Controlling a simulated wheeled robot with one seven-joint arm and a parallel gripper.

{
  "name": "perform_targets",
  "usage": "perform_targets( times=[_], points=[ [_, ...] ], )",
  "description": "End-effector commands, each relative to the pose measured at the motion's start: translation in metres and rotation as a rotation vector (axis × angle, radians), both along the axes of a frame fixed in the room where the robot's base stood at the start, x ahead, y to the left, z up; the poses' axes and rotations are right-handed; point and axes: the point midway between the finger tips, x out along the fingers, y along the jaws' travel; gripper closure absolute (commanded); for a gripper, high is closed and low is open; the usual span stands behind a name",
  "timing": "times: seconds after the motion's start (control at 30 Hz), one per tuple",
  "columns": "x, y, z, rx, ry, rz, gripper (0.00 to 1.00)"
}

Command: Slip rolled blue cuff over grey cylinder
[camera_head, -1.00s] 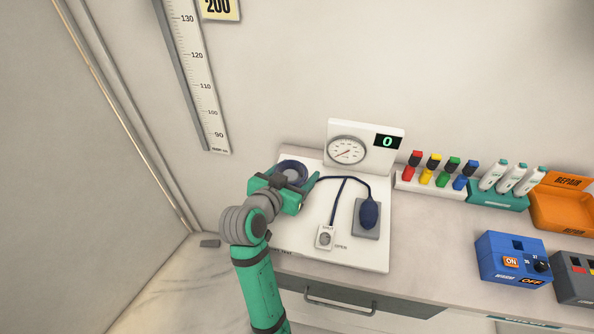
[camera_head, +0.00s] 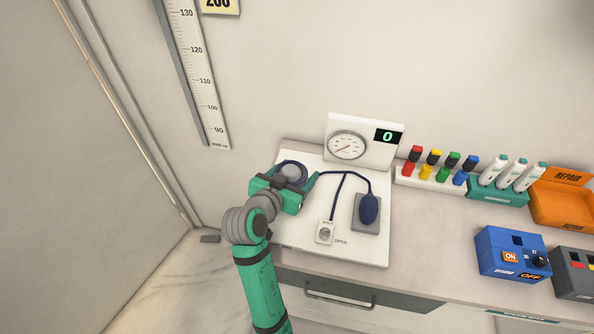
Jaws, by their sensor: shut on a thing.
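The rolled blue cuff (camera_head: 281,166) is a dark blue ring at the left of the white board, in the head view. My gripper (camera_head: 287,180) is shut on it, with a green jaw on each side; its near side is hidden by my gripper. The round light grey top of the grey cylinder (camera_head: 293,171) shows inside the ring, so the cuff appears to be around it. How far down the cuff sits, I cannot tell.
The white board (camera_head: 300,246) carries a blue tube, a blue bulb (camera_head: 369,209) on a grey pad and a valve plate (camera_head: 325,232). A gauge panel (camera_head: 364,142) stands behind. Coloured-cap vials (camera_head: 438,172), an orange tray (camera_head: 562,208) and a blue box (camera_head: 512,256) are at right.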

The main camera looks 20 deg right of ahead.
Motion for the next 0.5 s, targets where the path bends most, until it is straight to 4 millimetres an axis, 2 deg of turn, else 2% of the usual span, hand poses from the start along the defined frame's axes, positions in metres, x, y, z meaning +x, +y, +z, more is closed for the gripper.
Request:
perform_targets(
  times=[0.43, 0.47, 0.5],
  points=[
    [-0.0001, 0.0, -0.0026, 0.0, 0.0, 0.0, 0.59],
    [-0.0001, 0.0001, -0.0026, 0.0, 0.0, 0.0, 0.28],
    [-0.0001, 0.0001, -0.0026, 0.0, 0.0, 0.0, 0.19]
  ],
)
